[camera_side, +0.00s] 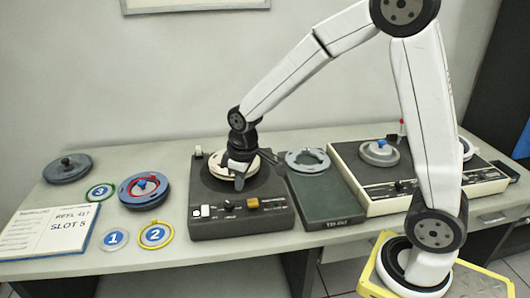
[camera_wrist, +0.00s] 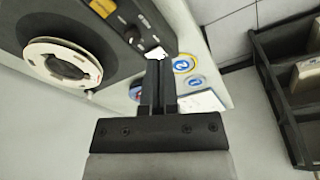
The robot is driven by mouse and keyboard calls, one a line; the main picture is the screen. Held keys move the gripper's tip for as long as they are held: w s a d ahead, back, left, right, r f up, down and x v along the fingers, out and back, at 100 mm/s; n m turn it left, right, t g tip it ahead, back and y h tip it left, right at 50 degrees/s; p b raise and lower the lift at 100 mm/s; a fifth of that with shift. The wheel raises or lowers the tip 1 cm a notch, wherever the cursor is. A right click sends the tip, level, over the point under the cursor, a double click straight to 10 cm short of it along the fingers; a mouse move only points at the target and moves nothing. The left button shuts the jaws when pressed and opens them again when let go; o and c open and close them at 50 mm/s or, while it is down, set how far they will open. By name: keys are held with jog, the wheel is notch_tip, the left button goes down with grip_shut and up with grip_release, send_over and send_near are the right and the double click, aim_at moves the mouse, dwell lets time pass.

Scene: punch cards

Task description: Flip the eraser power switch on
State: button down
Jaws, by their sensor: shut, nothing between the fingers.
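A dark box-shaped unit (camera_side: 243,224) with a pale reel (camera_side: 216,163) on its round top stands mid-table; I take it for the eraser. Its front panel has a white square switch (camera_side: 201,211), a black knob (camera_side: 228,204) and an orange control (camera_side: 253,203). I cannot tell which is the power switch or how it is set. My gripper (camera_side: 239,184) points down over the unit, near the reel. In the wrist view my gripper (camera_wrist: 158,66) is shut and empty, and its tips overlap the white switch (camera_wrist: 157,52); contact is unclear.
A green slab (camera_side: 322,205) and a larger cream-edged unit (camera_side: 405,198) stand to the right. Numbered rings (camera_side: 156,235), a blue-grey reel (camera_side: 143,188) and a card reading "REEL 417 SLOT 5" (camera_side: 45,232) lie left. A dark shelf (camera_wrist: 285,105) is right in the wrist view.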

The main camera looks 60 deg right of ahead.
aim_at(204, 207)
jog(key=w+n+g, duration=0.1)
jog(key=w+n, duration=0.4)
jog(key=w, duration=0.9)
jog(key=shift+a+r, duration=0.2)
jog(key=shift+r, duration=0.1)
jog(key=shift+w, duration=0.1)
jog(key=shift+f, duration=0.15)
notch_tip(204, 207, down, 14)
jog(key=shift+r, duration=0.15)
dwell(0.5)
jog(key=shift+w+d+g, duration=0.1)
jog(key=shift+d+g, duration=0.05)
jog(key=shift+g, duration=0.25)
